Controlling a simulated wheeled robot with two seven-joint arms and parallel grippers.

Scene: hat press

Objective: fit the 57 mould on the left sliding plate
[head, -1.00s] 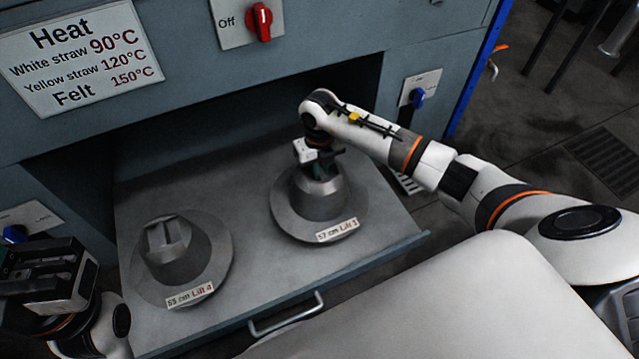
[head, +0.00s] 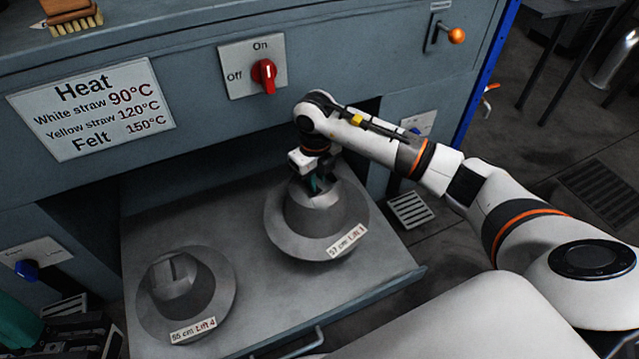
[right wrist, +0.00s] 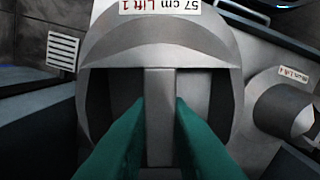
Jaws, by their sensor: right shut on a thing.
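The 57 mould (head: 318,218) is a grey metal hat block with a wide brim and a white label reading 57 cm Lift 1. It hangs slightly tilted just above the right part of a pulled-out grey plate. My right gripper (head: 317,182) is shut on its central ridge, with green fingers on both sides of the ridge (right wrist: 160,115) in the right wrist view. I cannot pick out a plate marked as the left sliding one.
A 55 cm Lift 4 mould (head: 187,290) stands on the pulled-out plate (head: 250,300), left of the held mould. The press front (head: 200,110) rises behind, with a red switch (head: 264,76). A blue knob (head: 27,270) is at left.

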